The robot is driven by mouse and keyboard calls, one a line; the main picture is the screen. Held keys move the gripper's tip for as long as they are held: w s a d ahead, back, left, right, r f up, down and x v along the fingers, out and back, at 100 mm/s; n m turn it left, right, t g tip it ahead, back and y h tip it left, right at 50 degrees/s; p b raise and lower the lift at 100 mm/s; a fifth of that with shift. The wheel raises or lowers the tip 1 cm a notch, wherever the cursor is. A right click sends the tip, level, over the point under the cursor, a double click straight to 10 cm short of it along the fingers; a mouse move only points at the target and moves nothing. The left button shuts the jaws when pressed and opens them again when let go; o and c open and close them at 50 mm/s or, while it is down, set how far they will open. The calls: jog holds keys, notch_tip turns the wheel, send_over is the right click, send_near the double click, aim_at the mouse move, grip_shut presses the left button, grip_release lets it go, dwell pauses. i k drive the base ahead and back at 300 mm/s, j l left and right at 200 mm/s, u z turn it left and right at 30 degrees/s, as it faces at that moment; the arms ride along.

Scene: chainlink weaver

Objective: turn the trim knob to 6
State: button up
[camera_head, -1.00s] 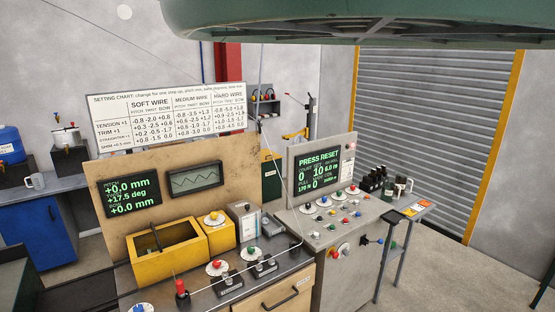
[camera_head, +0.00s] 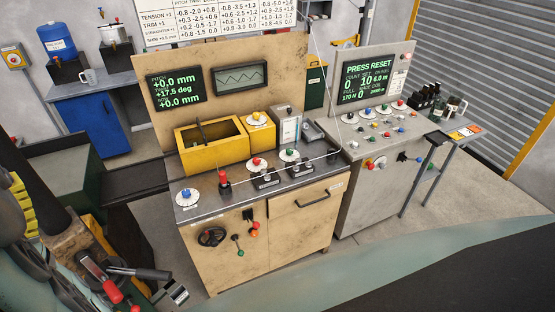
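Several dial knobs show on the wooden bench and on the grey cabinet beside it. A blue knob on a white dial (camera_head: 187,194) is at the bench top's left front corner. A red knob on a white dial (camera_head: 257,163) and a green knob on a white dial (camera_head: 289,154) are farther back on the bench. A yellow knob (camera_head: 256,116) sits on a yellow box. Their labels and scale marks are too small to read, so I cannot tell which is the trim knob. The bench display (camera_head: 175,91) reads +0.0 mm, +17.5 deg and +0.0 mm. I cannot make out my gripper.
The grey cabinet (camera_head: 380,145) carries more knobs and a screen (camera_head: 368,79) reading PRESS RESET. A yellow open bin (camera_head: 211,140) stands on the bench. A black handwheel (camera_head: 212,236) and levers are on its front. Machinery with red handles (camera_head: 110,291) fills the lower left.

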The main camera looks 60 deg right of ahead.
aim_at(186, 193)
jog(key=i+l, duration=0.3)
jog(key=l, duration=0.15)
jog(key=i+l, duration=0.25)
jog(key=l, duration=0.2)
jog(key=i+l, duration=0.3)
jog(key=l, duration=0.15)
jog(key=i+l+u, duration=0.1)
jog(key=i+l, duration=0.15)
jog(key=l, duration=0.2)
